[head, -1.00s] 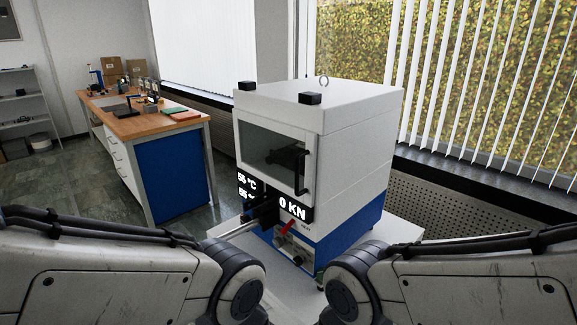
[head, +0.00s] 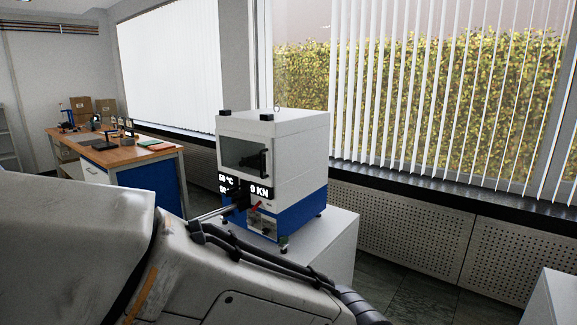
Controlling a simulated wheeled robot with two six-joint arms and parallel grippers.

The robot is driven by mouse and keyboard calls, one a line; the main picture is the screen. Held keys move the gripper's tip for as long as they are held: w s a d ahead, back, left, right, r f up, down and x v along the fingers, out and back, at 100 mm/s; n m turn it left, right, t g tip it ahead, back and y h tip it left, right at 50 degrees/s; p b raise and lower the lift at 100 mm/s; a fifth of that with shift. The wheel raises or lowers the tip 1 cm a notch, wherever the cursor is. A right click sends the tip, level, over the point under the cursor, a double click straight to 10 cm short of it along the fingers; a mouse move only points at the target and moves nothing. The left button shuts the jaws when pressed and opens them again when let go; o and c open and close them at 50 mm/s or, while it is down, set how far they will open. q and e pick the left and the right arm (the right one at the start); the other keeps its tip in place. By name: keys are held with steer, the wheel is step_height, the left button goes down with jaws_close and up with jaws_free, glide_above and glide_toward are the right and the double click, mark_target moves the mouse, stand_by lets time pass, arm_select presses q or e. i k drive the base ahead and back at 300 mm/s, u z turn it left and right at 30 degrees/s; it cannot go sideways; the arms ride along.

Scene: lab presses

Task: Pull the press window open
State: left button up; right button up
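The press (head: 285,155) is a white box with a blue lower part, standing on a white cabinet in the middle of the head view. Its dark glass window (head: 238,153) sits in a white frame on the front face and looks shut. A black upright handle (head: 263,161) is at the window's right edge. A large arm link of mine crosses the lower left and bottom of the view. Neither gripper shows, and nothing of mine is seen touching the handle.
A silver bar with a black end (head: 237,196) juts out before the press's displays. The white cabinet (head: 335,243) has bare floor to its right. A wooden-topped workbench (head: 100,155) stands at the left. Perforated panels (head: 422,226) run under the windows behind.

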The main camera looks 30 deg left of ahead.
mark_target(268, 179)
steer(key=u, duration=0.6)
steer(key=i, duration=0.45)
steer(key=u, duration=0.75)
steer(key=i, duration=0.7)
